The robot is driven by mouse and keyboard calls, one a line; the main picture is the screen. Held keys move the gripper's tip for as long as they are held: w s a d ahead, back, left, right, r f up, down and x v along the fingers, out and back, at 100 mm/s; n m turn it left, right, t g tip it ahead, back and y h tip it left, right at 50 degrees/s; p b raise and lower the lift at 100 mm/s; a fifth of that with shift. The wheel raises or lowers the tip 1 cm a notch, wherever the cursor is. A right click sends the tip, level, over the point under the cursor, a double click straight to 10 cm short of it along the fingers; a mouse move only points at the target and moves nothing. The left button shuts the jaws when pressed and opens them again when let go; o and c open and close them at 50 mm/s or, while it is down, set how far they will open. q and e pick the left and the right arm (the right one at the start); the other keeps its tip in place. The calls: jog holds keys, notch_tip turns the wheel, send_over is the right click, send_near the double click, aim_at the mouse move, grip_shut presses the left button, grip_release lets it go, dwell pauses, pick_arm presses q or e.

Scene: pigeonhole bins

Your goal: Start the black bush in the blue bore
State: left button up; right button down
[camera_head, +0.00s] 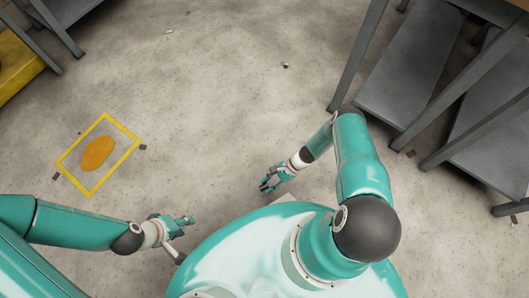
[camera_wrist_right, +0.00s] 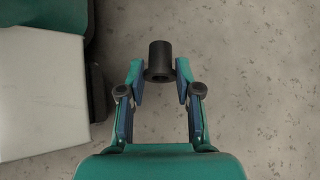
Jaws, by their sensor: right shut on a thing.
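The black bush (camera_wrist_right: 160,58) is a short dark cylinder with a wider rim at its near end and a hole in it. In the right wrist view it sits between the fingertips of my right gripper (camera_wrist_right: 160,72), which is shut on it. In the head view my right gripper (camera_head: 268,183) hangs over the bare floor near my body, and the bush cannot be made out there. My left gripper (camera_head: 189,220) is at the lower left, too small to tell open from shut. No blue bore shows in either view.
Grey metal shelving (camera_head: 415,75) stands at the upper right. A yellow floor frame (camera_head: 129,151) with an orange patch (camera_head: 98,153) lies at the left. A yellow structure (camera_head: 20,65) is at the upper left. The floor (camera_head: 230,90) between is mostly clear, with small bits of debris.

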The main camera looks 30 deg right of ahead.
jog(key=shift+f, duration=0.1)
notch_tip(320, 180, down, 7)
jog(key=b, duration=0.5)
jog(key=shift+b, duration=0.3)
jog(key=shift+r, duration=0.2)
